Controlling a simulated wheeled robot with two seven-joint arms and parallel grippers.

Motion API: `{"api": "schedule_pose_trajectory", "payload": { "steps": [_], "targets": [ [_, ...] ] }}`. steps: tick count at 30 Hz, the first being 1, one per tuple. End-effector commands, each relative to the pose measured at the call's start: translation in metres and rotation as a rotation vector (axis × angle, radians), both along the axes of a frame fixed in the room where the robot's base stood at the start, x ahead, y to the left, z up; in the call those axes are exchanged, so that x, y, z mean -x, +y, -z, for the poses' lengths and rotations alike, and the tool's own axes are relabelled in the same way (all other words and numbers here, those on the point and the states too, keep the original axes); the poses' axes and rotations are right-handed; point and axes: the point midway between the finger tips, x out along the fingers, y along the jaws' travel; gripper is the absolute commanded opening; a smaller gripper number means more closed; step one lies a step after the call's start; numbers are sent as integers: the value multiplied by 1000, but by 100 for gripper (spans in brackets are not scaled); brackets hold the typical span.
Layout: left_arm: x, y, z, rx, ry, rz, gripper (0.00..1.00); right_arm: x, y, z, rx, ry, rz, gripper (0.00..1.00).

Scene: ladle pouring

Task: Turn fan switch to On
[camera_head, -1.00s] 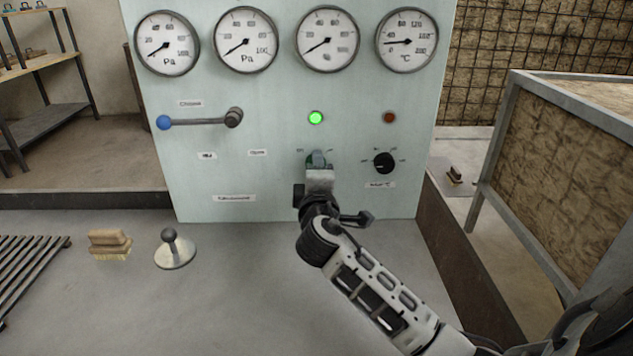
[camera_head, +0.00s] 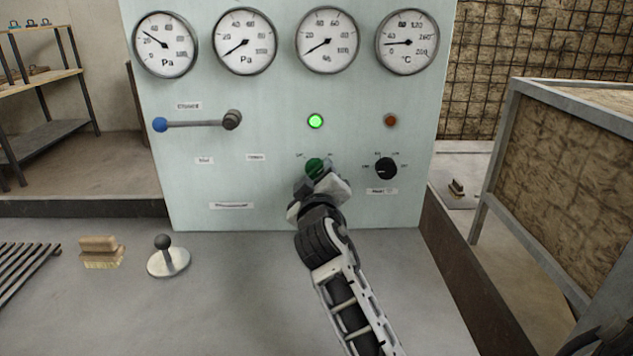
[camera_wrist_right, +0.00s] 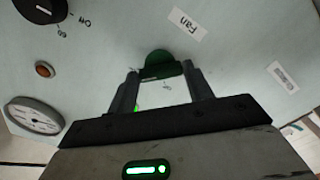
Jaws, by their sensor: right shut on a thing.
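The fan switch (camera_head: 314,167) is a round green knob on the pale green control panel (camera_head: 270,185), below a lit green lamp (camera_head: 316,121). My right gripper (camera_head: 319,180) is at the knob, shut on it, with the wrist rolled to a tilt. In the right wrist view the green knob (camera_wrist_right: 160,67) sits between the two fingertips (camera_wrist_right: 160,78), beside a label reading "Fan" (camera_wrist_right: 187,23). The gripper partly hides the knob in the head view, and its pointer setting cannot be read.
A black knob (camera_head: 385,168) is right of the switch, below an unlit reddish lamp (camera_head: 390,121). A blue-ended lever (camera_head: 190,123) is at left. Four-dial row tops the panel. A brush (camera_head: 101,251) and a round-based tool (camera_head: 168,261) stand on the grey bench, whose middle is clear.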

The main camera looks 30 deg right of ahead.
Motion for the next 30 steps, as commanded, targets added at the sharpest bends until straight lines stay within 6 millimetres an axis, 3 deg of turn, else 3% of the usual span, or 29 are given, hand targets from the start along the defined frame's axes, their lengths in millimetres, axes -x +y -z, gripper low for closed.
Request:
{"api": "schedule_pose_trajectory", "payload": {
  "steps": [17,18,19,30],
  "targets": [
    [-2,0,-1,3,-7,-2,36,0,0,1,-28,-14,0,28],
    [-2,0,-1,3,-7,-2,36,0,0,1,-28,-14,0,62],
    [-3,0,-1,2,-7,-3,36,0,0,1,-28,-14,0,70],
    [-4,0,-4,3,-10,-4,36,0,0,-1,4,3,0,73]
  ]
}}
